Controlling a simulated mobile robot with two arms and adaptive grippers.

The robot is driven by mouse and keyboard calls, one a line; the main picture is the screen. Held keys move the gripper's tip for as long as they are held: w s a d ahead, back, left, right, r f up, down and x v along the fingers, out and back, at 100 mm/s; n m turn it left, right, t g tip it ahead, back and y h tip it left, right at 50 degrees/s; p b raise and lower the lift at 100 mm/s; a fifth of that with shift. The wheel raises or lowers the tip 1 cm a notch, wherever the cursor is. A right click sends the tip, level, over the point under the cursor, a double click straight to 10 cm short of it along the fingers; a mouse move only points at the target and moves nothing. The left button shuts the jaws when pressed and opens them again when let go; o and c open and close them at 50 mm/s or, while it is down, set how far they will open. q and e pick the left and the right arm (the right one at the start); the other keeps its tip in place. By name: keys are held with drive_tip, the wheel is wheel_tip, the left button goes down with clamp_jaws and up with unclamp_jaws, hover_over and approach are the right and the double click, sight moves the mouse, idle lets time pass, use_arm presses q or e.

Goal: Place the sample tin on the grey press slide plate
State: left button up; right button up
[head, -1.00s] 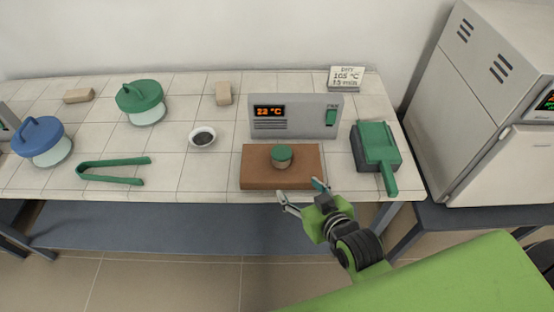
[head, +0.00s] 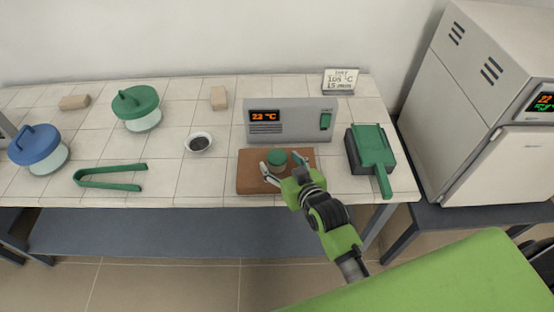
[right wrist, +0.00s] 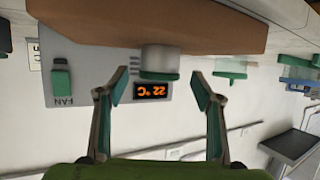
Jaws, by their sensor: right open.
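The sample tin (head: 277,158), a small round tin with a green lid, stands on a brown block (head: 250,182) at the bench's front edge. It also shows upside down in the right wrist view (right wrist: 160,60). My right gripper (head: 282,168) is open, its fingers reaching toward the tin from the front with one on either side. In the right wrist view the open fingers (right wrist: 160,87) show a gap around the tin. A dark grey device with a green top and handle (head: 373,150) stands to the right. I cannot make out a grey press slide plate for certain. My left gripper is not in view.
A grey unit (head: 290,132) reading 22 °C stands right behind the block. A small bowl (head: 199,143), green tongs (head: 110,178) and lidded jars (head: 138,108) lie further left. A furnace (head: 480,100) stands at the right. Bare tiles lie left of the block.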

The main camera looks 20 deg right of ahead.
sight(281, 162)
drive_tip(key=shift+x, duration=1.85)
drive_tip(key=shift+d+f, duration=0.1)
drive_tip(key=shift+f, duration=0.05)
drive_tip(key=shift+s, duration=0.1)
drive_tip(key=shift+c, duration=0.4)
drive_tip(key=c, duration=1.2)
